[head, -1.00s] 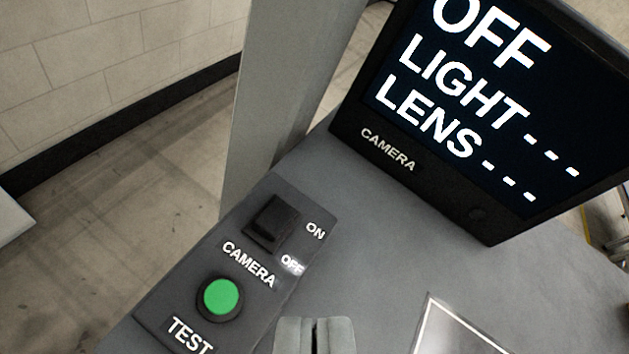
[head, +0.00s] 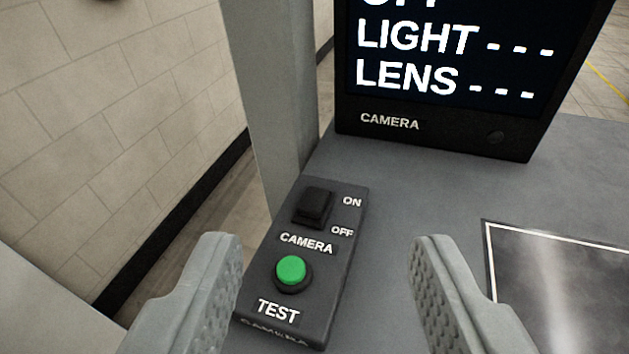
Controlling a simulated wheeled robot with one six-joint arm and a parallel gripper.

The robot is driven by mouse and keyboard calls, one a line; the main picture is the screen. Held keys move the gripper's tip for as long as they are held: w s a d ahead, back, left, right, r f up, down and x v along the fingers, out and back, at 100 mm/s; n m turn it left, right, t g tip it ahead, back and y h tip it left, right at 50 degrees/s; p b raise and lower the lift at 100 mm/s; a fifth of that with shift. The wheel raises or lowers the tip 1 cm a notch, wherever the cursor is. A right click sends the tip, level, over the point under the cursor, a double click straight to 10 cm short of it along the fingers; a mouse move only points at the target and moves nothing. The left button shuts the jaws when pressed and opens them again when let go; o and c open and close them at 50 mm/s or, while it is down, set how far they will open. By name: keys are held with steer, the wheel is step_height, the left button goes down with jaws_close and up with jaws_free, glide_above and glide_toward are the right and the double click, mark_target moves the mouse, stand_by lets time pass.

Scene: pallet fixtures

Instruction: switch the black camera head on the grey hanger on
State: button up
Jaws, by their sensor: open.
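A dark control box (head: 335,262) on the grey bench carries a black rocker switch (head: 313,207) marked ON and OFF and labelled CAMERA. Below the switch is a green TEST button (head: 291,271). A black monitor (head: 437,128) labelled CAMERA stands behind; its top line is cut off, and LIGHT and LENS show dashes. My gripper (head: 322,245) is open and empty, its two ridged fingers wide apart on either side of the box in the picture. I cannot tell the height of the fingers above the bench. The black camera head and the grey hanger are not in view.
A grey post (head: 272,110) rises just behind and left of the box. A pale block wall (head: 120,130) stands at the left. A dark plate with a white border (head: 570,290) lies on the bench (head: 400,190) at the right. The bench between box and plate is clear.

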steer(key=w+r+m+g, duration=0.1)
steer(key=w+g, duration=0.6)
steer(key=w, duration=0.5)
steer(key=m+g, duration=0.2)
steer(key=g, duration=0.6)
glide_toward(317, 193)
step_height(317, 193, down, 8)
steer(key=shift+w+f, duration=0.1)
